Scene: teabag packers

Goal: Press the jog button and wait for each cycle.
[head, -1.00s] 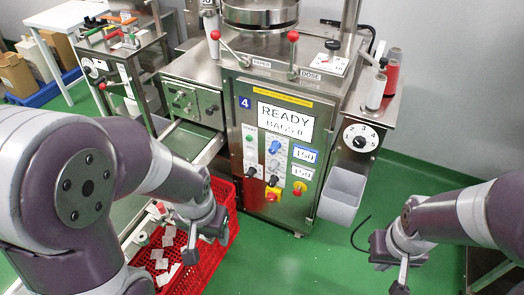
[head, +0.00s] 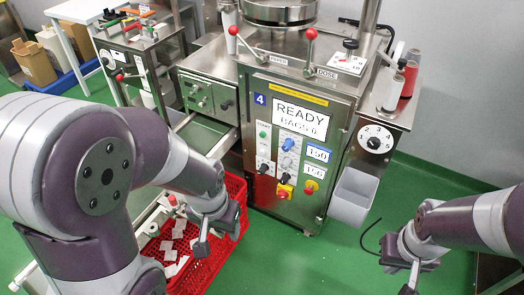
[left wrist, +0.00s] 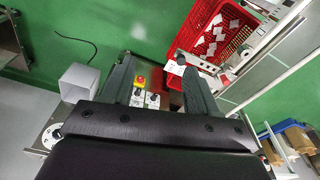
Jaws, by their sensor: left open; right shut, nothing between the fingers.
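The packing machine labelled 4 (head: 262,100) stands ahead, its display (head: 300,120) reading READY, BAGS 0. Below the display are a green start button (head: 263,134), a blue knob (head: 288,144), black knobs (head: 263,167), a red-and-yellow switch (head: 284,191) and a red stop button (head: 310,187). I cannot read which control is labelled jog. My left gripper (head: 219,226) is open and empty, left of and below the panel, apart from it. In the left wrist view its fingers (left wrist: 158,82) frame part of the panel. My right gripper (head: 413,268) is shut and empty at the lower right.
A red crate (head: 236,190) with loose bags sits on the floor by my left gripper. A grey bin (head: 352,197) hangs at the machine's right side. Another machine (head: 138,65) stands at the back left. Green floor is clear between my grippers.

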